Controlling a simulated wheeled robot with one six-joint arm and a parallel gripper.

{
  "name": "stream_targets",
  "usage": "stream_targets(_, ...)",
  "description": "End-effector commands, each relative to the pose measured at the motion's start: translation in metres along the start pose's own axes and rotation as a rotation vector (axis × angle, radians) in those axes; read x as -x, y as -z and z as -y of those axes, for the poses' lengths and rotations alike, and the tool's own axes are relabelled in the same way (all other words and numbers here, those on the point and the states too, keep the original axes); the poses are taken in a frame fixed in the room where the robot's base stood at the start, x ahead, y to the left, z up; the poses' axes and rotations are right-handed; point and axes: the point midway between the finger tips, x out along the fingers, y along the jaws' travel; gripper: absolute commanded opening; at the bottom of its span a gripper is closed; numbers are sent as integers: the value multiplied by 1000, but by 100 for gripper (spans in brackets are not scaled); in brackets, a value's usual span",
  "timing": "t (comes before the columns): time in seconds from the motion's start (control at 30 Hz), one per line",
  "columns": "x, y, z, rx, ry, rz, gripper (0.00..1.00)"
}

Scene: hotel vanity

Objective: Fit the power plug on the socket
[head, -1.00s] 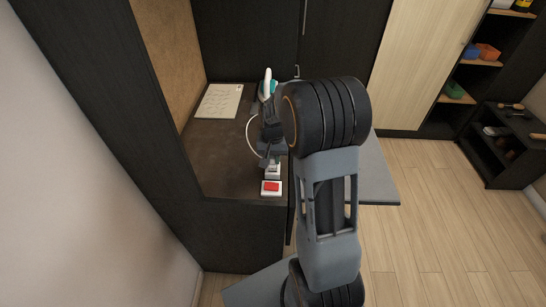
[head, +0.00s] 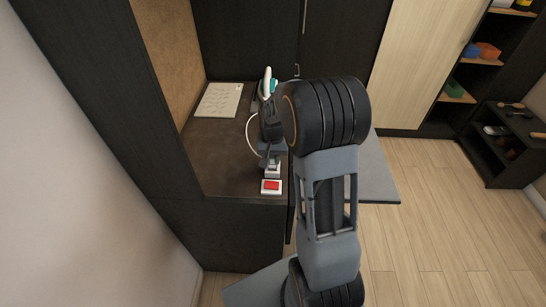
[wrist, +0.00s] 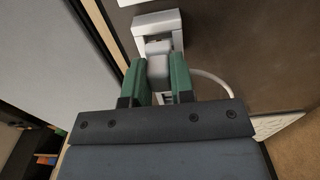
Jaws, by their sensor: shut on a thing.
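The white socket (wrist: 157,22) is at the top of the wrist view. In the head view the socket (head: 273,173) stands near the counter's front edge, just behind a red switch. My gripper (wrist: 159,66) has its green fingers shut on the pale grey power plug (wrist: 158,68), one finger on each side. The plug is right at the socket, lined up with it in the wrist view; I cannot tell how deep it sits. A white cable (wrist: 216,81) curves away from it. In the head view my arm hides much of the plug.
The red switch (head: 271,186) sits on a white base at the counter's front edge. A teal and white iron (head: 267,85) stands farther back, and a paper sheet (head: 219,100) lies at the back left. The counter (head: 215,155) left of my gripper is clear.

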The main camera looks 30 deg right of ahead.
Motion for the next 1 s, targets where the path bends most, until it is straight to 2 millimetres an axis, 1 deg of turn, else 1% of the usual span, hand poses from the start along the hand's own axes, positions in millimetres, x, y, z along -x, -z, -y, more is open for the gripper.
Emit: stream_targets(1.0,-16,0,0,0,0,0,0)
